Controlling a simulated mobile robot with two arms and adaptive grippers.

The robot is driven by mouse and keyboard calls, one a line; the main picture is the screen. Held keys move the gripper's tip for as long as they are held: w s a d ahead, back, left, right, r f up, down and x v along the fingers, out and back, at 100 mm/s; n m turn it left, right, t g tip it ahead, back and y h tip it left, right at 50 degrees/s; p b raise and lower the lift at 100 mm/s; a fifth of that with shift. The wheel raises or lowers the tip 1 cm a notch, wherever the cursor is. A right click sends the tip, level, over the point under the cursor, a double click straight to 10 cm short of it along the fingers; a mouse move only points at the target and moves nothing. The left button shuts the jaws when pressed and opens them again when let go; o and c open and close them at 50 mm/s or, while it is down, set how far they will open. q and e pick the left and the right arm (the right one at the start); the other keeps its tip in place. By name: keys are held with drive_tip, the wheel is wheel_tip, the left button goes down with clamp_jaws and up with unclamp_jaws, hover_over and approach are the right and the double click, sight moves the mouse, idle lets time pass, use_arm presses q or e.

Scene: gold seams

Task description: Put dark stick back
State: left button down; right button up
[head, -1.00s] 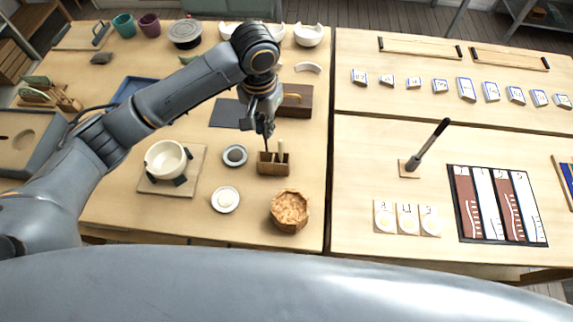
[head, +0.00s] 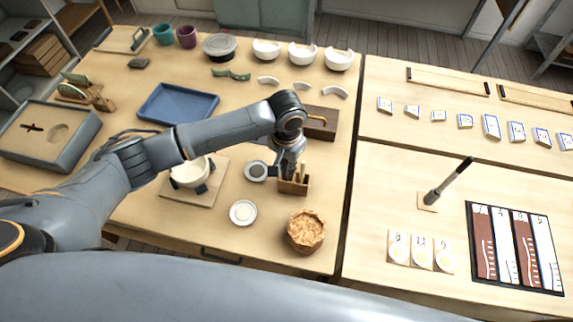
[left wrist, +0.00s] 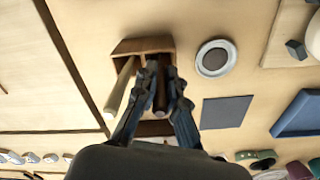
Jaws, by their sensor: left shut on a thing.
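The small wooden stick holder (head: 294,187) stands on the left table, and it also shows in the left wrist view (left wrist: 128,47). A pale stick (left wrist: 122,88) stands in its left slot in the wrist view. My left gripper (head: 287,170) is low over the holder. In the wrist view its fingers (left wrist: 164,72) are shut on the dark stick (left wrist: 160,97), whose far end points into the holder's other slot. How deep it sits is hidden by the fingers. The dark stick is hard to make out in the head view. My right gripper is out of view.
Close to the holder are a small grey-centred dish (head: 256,171), a pale dish (head: 243,213), a crumpled brown bowl (head: 306,232) and a wooden box (head: 322,122). A cream bowl (head: 188,174) stands under my left forearm. A blue tray (head: 178,103) lies behind.

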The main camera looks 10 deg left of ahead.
use_arm(q)
drive_tip(key=c, duration=1.4)
unclamp_jaws()
drive_tip(key=shift+r, duration=0.15)
wheel_tip(320, 180, up, 12)
drive_tip(key=shift+b, duration=1.2)
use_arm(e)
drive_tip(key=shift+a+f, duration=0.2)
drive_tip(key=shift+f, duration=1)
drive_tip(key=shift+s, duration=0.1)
